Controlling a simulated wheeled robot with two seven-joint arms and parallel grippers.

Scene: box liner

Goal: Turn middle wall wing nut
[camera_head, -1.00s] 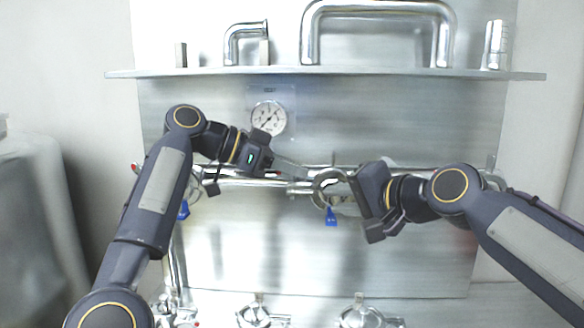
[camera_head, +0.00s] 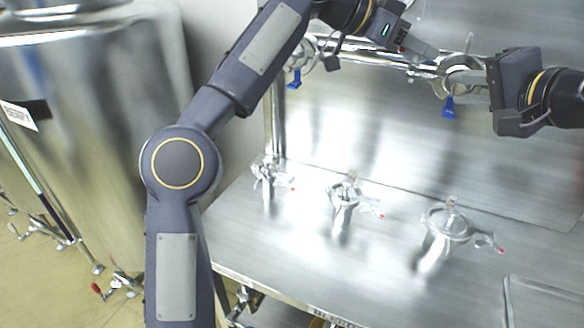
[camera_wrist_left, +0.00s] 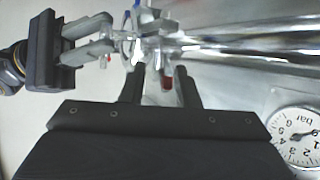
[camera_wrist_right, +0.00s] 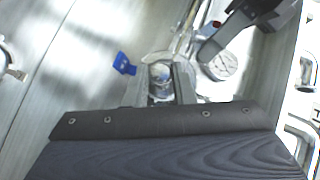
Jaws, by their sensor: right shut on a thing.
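The middle wall clamp (camera_head: 461,76) is a metal ring on the wall pipe, with a blue tag (camera_head: 449,106) below it. My right gripper (camera_head: 482,80) reaches it from the right; in the right wrist view its fingers (camera_wrist_right: 161,84) are shut on the metal clamp fitting (camera_wrist_right: 161,72). My left gripper (camera_head: 428,52) is just up and left of the clamp. I cannot make out the wing nut clearly.
Another wall clamp with a blue tag (camera_head: 294,79) is further left. Several clamped fittings with red-tipped handles, such as one fitting (camera_head: 445,222), stand on the steel table (camera_head: 300,245). A pressure gauge (camera_wrist_right: 222,65) is near the left gripper. A large steel tank (camera_head: 90,100) stands left.

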